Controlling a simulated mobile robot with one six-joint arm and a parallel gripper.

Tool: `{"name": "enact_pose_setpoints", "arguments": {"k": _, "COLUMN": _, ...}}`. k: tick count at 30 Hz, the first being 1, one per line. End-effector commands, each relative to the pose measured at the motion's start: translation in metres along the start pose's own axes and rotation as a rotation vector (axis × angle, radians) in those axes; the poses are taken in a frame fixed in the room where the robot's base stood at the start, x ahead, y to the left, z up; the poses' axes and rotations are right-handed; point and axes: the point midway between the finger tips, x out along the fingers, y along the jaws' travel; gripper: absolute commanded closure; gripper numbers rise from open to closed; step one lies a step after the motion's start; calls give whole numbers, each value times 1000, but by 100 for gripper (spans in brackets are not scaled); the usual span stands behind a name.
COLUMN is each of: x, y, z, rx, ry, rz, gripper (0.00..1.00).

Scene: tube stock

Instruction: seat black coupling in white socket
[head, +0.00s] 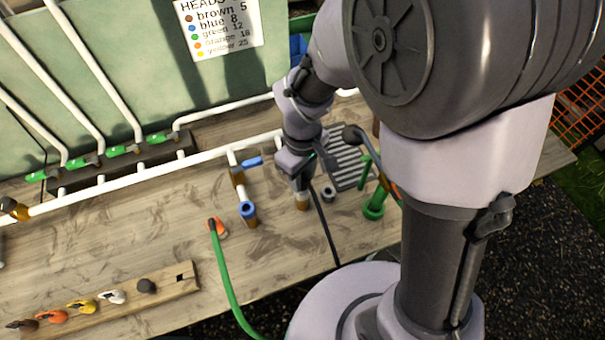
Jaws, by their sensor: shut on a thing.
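My gripper (302,184) points down over the bench, right of the blue socket. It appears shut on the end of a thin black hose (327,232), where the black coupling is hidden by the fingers. A brass stub (302,203) shows directly below the fingers; its top is hidden. A small white ring-shaped part (328,194), possibly the white socket, stands just right of the fingers. I cannot tell whether the coupling touches a socket.
A blue socket (247,209) stands left and a green socket (375,210) right. A green hose (225,265) ends in an orange coupling (218,228). A wooden rack (180,291) with several coloured parts lies front left. White pipes (140,174) run behind.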

Motion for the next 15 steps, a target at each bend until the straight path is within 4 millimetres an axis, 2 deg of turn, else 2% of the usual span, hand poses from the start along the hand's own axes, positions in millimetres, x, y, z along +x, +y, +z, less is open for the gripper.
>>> {"name": "enact_pose_setpoints", "arguments": {"k": 15, "x": 6, "y": 0, "z": 0, "rx": 0, "ry": 0, "rz": 0, "gripper": 100}}
